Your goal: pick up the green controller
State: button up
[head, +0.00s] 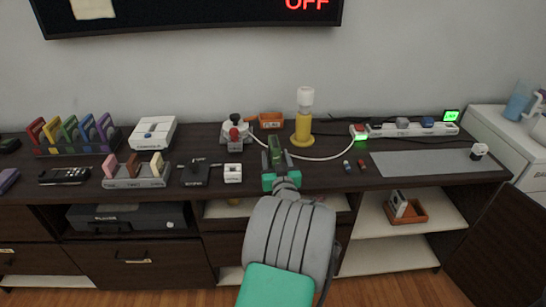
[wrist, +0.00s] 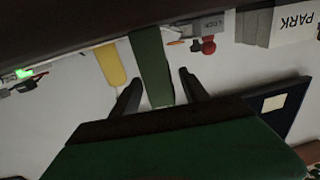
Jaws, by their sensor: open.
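In the wrist view the green controller (wrist: 147,55) is a long dark green bar running down between the two black fingers of my gripper (wrist: 158,78). The fingers are open, one on each side, with a visible gap to the bar. I cannot tell how it rests on the cabinet top.
A yellow lamp (head: 304,125) stands behind and right, a red-knobbed joystick (head: 234,136) to the left. A white cable (head: 320,157) curves to a power strip (head: 412,130). A white cube (head: 233,173) lies left. A grey mat (head: 425,163) at right is mostly clear.

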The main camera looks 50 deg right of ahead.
jog(key=shift+x, duration=0.9)
grip_shut()
